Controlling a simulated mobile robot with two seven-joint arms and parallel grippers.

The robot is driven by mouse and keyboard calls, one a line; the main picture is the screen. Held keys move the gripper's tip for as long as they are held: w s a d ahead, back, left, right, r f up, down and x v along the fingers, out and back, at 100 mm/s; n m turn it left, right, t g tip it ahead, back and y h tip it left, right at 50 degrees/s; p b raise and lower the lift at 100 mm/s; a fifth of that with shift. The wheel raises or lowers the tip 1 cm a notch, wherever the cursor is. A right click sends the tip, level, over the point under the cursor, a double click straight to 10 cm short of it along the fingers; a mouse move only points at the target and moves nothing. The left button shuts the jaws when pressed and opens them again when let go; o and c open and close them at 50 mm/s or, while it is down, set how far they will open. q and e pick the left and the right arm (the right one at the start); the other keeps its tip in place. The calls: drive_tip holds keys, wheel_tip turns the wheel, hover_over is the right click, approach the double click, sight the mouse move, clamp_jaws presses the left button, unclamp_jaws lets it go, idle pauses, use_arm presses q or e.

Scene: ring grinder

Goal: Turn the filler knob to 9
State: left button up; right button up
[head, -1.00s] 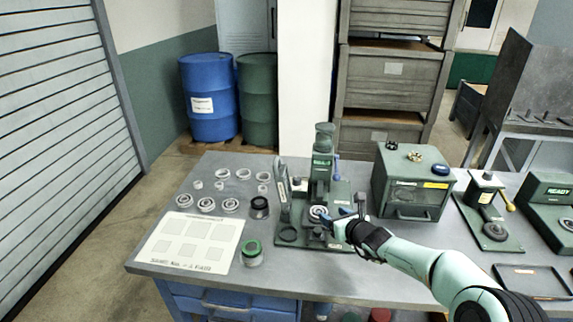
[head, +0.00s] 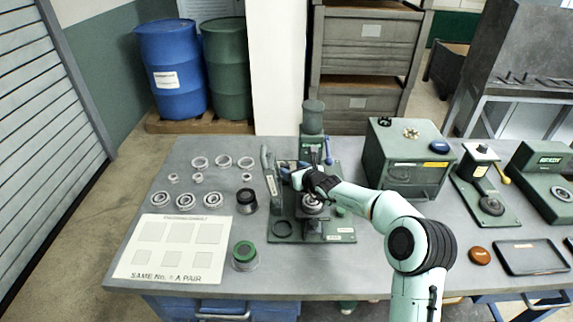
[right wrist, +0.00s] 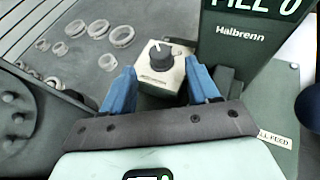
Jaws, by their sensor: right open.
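The filler knob (right wrist: 159,56) is a round black knob with a pale pointer mark, on top of a small cream box (right wrist: 158,83). A dark green housing (right wrist: 245,38) beside it shows a display reading "FILL 0". My right gripper (right wrist: 160,75) is open with its blue fingers apart, one toward each side of the knob's box; nothing is held. I cannot tell whether either finger touches it. In the head view my right gripper (head: 289,172) is over the green grinder (head: 312,150) and largely hides the knob. My left gripper is not in view.
Several metal rings (head: 223,161) lie on the grey bench (head: 130,295) at left, by a white sheet (head: 167,248). A green-topped jar (head: 244,254) and a black-topped jar (head: 246,200) stand left of the grinder. A green cabinet (head: 403,172) stands to its right.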

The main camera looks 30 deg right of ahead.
sight(286, 165)
drive_tip(key=p+x, duration=0.1)
drive_tip(key=x, duration=0.3)
drive_tip(key=shift+w+r, duration=0.15)
drive_tip(key=shift+w+f+p, duration=0.3)
drive_tip(key=shift+w+f, duration=0.05)
drive_tip(key=shift+w, duration=0.25)
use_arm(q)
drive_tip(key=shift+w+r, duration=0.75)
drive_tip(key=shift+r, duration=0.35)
